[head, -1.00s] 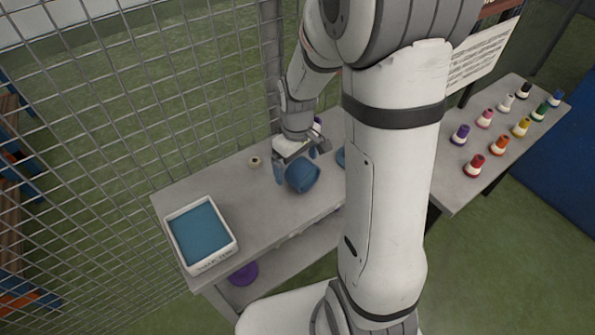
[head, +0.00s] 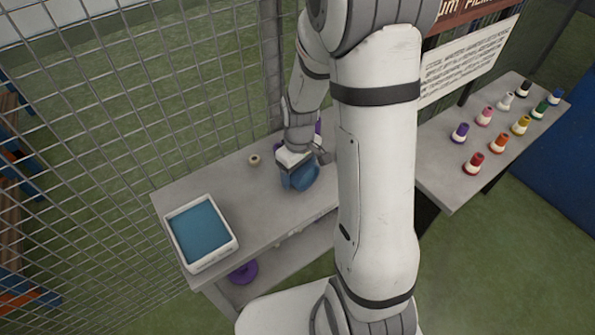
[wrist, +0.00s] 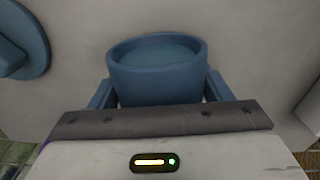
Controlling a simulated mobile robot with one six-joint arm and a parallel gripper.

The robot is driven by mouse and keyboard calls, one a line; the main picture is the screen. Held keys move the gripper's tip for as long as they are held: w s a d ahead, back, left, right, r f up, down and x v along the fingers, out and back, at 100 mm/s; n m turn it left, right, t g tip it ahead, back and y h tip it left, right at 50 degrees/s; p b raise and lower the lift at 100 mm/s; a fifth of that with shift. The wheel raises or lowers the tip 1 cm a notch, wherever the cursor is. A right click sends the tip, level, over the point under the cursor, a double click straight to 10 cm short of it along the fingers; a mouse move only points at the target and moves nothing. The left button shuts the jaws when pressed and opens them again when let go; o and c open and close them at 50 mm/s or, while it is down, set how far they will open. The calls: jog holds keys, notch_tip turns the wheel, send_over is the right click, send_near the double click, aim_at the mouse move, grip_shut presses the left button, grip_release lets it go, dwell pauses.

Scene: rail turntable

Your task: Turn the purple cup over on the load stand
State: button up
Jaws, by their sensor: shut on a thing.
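My gripper (head: 297,166) is shut on a blue cup (head: 301,179) over the grey table. In the wrist view the blue cup (wrist: 157,72) sits between my two fingers, with a round rim and a recessed blue face towards the camera. I cannot tell whether that face is its inside or its base, or whether it touches the table. A purple thing (head: 318,127) shows only in part behind my wrist; I cannot tell if it is the purple cup. I cannot make out which part is the load stand.
A white tray with a blue inside (head: 233,243) stands at the table's left end. A small cream ring (head: 254,160) lies behind. A purple thing (head: 243,273) is below. A round blue piece (wrist: 28,45) lies left in the wrist view. Wire mesh (head: 130,110) runs behind; coloured pegs stand right.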

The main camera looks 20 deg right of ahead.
jog(key=c, duration=0.5)
jog(key=shift+r, duration=0.15)
